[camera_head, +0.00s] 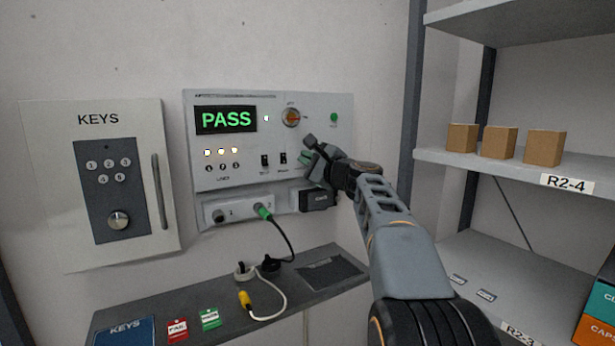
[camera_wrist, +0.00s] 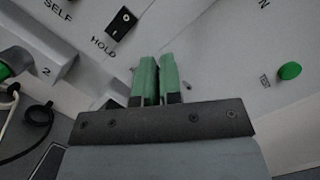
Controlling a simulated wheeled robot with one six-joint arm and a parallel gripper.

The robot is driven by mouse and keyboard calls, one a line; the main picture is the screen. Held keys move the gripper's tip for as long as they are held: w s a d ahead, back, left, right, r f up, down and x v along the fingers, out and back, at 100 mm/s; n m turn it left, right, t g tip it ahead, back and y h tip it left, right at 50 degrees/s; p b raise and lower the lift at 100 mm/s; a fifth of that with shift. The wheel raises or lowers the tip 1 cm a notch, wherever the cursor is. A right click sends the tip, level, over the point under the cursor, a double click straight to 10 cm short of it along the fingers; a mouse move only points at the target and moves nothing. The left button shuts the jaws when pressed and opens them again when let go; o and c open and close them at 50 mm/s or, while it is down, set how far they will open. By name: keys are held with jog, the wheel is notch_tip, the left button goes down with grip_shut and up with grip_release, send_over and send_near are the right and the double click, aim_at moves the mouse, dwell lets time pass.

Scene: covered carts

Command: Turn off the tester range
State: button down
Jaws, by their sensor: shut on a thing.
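The tester (camera_head: 225,178) is a grey-white wall unit with a green PASS display (camera_head: 226,119). Its round orange dial (camera_head: 291,117) is at the upper middle of the panel. Two small black switches sit lower down; the one marked HOLD (camera_head: 283,158) also shows in the wrist view (camera_wrist: 120,23). My gripper (camera_head: 305,158) is at the panel, right of the HOLD switch and below the dial. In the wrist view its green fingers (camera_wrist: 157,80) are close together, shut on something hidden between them. I cannot tell which control it is.
A green button (camera_head: 334,117) is right of the dial. A green plug and cable (camera_head: 264,213) are at the tester's lower front. Left is the KEYS box (camera_head: 65,190); below is a dark shelf (camera_head: 190,310) with tags. A rack with boxes (camera_head: 499,142) stands right.

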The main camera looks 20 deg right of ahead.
dwell(0.3)
jog(key=c, duration=1.6)
grip_release()
jog(key=shift+o, duration=0.2)
jog(key=shift+s, duration=0.1)
jog(key=b+v, duration=0.2)
jog(key=v, duration=1.1)
jog(key=shift+s+f, duration=0.25)
jog(key=shift+d, duration=0.1)
